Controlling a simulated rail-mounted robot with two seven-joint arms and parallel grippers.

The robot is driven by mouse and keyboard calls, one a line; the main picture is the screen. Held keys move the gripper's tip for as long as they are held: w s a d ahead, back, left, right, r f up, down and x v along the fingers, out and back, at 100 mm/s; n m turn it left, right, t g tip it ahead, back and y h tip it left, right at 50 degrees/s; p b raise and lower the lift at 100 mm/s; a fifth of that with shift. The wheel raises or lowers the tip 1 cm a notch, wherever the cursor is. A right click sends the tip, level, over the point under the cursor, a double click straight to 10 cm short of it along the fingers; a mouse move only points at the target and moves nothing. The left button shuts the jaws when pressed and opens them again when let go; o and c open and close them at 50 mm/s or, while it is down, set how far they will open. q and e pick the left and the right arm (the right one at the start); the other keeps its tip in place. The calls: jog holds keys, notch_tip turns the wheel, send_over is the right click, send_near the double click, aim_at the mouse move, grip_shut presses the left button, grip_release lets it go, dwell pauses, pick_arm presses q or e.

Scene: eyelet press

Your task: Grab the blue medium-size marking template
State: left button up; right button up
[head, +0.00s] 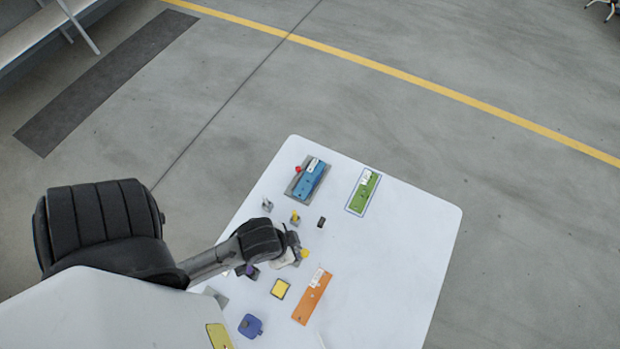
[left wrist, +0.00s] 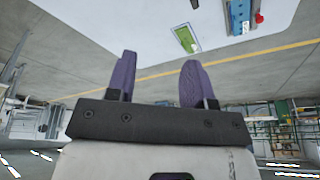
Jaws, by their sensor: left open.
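The blue marking template (head: 310,179) lies on a grey holder near the far left edge of the white table in the head view. A small white label sits on it and a red knob is beside it. It also shows at the top of the left wrist view (left wrist: 238,14), with the red knob beside it. My left gripper (head: 291,250) is over the table, nearer than the template and apart from it. In the left wrist view its two purple fingers (left wrist: 159,78) are spread with nothing between them. My right gripper is in neither view.
A green template (head: 364,192) lies right of the blue one. An orange template (head: 312,297), a yellow square (head: 280,288) and a blue-violet piece (head: 251,326) lie nearer. Small parts stand around my gripper. The right side of the white table (head: 410,240) is clear.

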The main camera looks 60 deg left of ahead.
pick_arm(q)
jog(key=shift+c, duration=0.8)
jog(key=shift+f, duration=0.1)
